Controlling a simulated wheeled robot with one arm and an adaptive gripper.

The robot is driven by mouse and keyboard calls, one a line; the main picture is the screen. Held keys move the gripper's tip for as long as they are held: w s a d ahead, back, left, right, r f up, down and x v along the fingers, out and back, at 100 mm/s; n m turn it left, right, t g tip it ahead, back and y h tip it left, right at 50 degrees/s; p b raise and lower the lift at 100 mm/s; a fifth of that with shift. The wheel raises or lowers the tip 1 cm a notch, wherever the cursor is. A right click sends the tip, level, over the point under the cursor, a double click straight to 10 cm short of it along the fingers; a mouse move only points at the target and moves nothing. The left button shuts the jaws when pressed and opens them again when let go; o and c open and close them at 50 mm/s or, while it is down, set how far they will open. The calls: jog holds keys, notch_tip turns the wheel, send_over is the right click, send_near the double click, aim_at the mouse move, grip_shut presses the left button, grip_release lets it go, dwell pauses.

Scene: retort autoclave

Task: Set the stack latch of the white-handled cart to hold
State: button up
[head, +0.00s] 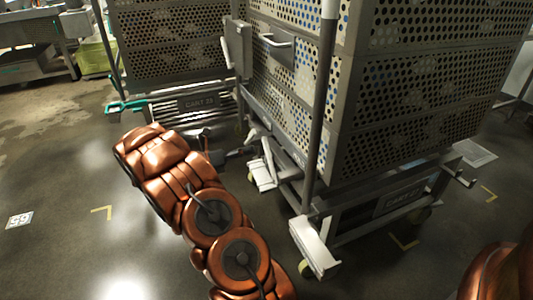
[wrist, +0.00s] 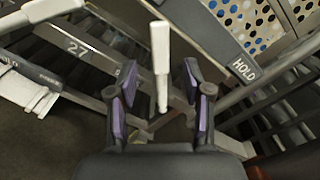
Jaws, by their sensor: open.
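In the wrist view my gripper (wrist: 160,77) is open, with purple pads on both fingers. A white lever (wrist: 160,45) stands between the fingers, with gaps on both sides; I see no contact. A HOLD label (wrist: 245,68) is on a grey bar right of the lever. A number 27 plate (wrist: 77,47) is at the left. The cart with white fittings (head: 345,150) fills the right of the head view, carrying perforated baskets.
A second cart marked CART 23 (head: 198,102), with a teal handle (head: 125,106), stands behind to the left. A green bin (head: 95,56) is at the back left.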

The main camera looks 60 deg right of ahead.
aim_at(264, 147)
jog(key=shift+b+x, duration=1.45)
jog(key=shift+x, duration=2.35)
grip_shut()
